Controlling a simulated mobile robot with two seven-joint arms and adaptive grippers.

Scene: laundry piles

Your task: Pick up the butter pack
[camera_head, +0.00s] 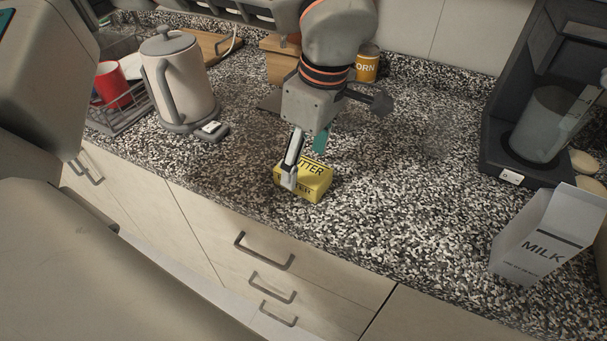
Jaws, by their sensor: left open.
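The butter pack (313,184) is a small yellow box with dark lettering, lying on the speckled counter near its front edge. My left gripper (299,176) points down at it from above and is open. One pale finger lies in front of the pack's near left side and hides part of the lettering. I cannot tell whether the fingers touch the pack. My right gripper is not in view.
A kettle (180,82) stands at the left, beside a rack with a red cup (111,84). A corn can (367,64) is behind my arm. A milk carton (545,236) and a coffee machine (508,150) stand at the right. The counter (410,200) right of the butter is clear.

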